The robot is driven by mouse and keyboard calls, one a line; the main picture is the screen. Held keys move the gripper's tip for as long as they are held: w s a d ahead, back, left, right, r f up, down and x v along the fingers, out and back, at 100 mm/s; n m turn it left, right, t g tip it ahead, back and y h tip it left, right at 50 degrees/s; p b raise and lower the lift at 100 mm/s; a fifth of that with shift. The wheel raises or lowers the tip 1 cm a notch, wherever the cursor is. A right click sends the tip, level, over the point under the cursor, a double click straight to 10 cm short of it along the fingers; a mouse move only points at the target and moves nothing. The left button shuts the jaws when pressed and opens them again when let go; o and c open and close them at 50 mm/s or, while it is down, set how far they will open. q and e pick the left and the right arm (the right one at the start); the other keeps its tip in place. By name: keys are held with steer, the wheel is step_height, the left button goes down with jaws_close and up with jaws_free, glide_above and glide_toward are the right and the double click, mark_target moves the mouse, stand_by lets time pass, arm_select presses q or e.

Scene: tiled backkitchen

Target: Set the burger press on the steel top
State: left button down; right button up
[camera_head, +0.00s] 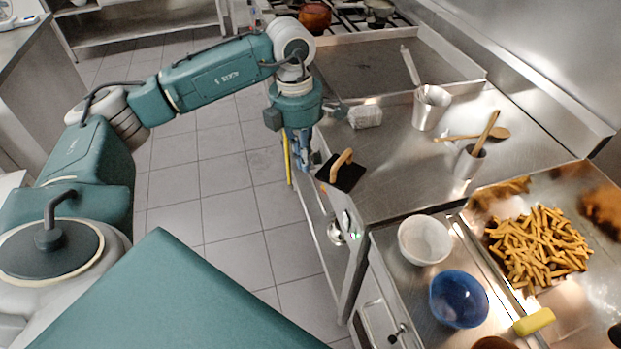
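The burger press, a black square plate (348,180) with a light wooden handle, shows at the left edge of the steel top (395,165). Part of its plate shows past that edge, over the floor side. I cannot tell whether it rests fully on the steel. My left gripper (303,172) points down just left of the press, beside the counter edge. Its fingers are small and dark here, so I cannot tell whether they are open or touch the press. My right gripper is not in view.
On the steel top stand a metal cup (430,107), a small container with a wooden utensil (469,162) and a grater-like block (365,117). A white bowl (424,240), a blue bowl (458,299) and fries (538,247) are nearer. Bare steel lies right of the press.

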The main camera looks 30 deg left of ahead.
mark_target(324, 178)
arm_select(q)
step_height(324, 178, down, 9)
steer(key=w+p, duration=0.2)
steer(key=p, duration=0.3)
steer(key=shift+w+f+y, duration=0.15)
steer(key=shift+w+y, duration=0.2)
steer(key=shift+y, duration=0.05)
steer(key=shift+d, duration=0.1)
steer(key=shift+w+d+f+b, duration=0.2)
steer(key=shift+w+d+b, duration=0.8)
steer(key=shift+w+b, duration=0.2)
steer(key=shift+w+d+r, duration=0.1)
steer(key=shift+r, duration=0.05)
